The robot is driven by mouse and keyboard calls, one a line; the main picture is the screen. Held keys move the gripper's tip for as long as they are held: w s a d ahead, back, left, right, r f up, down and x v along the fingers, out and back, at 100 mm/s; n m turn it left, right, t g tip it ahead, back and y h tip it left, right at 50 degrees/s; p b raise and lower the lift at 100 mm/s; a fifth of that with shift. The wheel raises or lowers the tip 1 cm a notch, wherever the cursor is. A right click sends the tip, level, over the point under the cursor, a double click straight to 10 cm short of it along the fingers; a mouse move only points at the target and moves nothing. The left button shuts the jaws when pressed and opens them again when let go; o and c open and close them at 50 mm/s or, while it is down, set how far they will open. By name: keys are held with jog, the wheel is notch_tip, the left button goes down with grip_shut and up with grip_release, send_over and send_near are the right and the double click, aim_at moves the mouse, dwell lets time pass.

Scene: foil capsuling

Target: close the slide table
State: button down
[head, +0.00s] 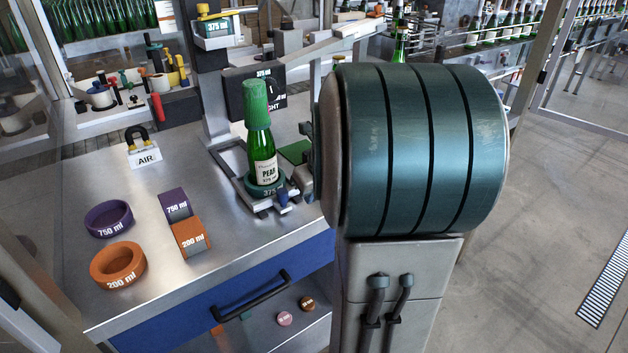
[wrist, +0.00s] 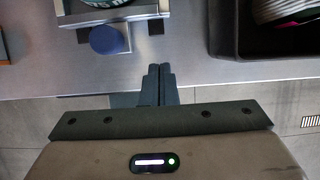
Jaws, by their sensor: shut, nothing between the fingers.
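The slide table (head: 262,208) is a small metal carriage on rails on the steel bench. It bears a green ring marked 375, and in it stands an upright green PEAR bottle (head: 262,150) with a green foil capsule (head: 256,101) over its neck. A blue knob (head: 282,198) sits at the carriage's front. In the wrist view, the blue knob (wrist: 109,39) and the carriage's front edge (wrist: 150,10) show at the top. My gripper (wrist: 158,70) is shut and empty, to the right of and nearer than the knob, apart from it. In the head view I cannot make out my fingers.
A purple ring (head: 109,219), an orange ring (head: 118,265) and purple and orange blocks (head: 188,238) lie on the left of the bench. A blue drawer front (head: 225,305) with a black handle is below. A dark bin (wrist: 270,48) stands right of my fingers.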

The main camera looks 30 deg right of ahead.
jog(key=shift+x, duration=1.1)
jog(key=shift+w+r+p, duration=0.15)
jog(key=shift+w+p, duration=0.05)
jog(key=shift+w, duration=0.4)
jog(key=shift+w+r+p, duration=0.15)
jog(key=shift+w, duration=1.2)
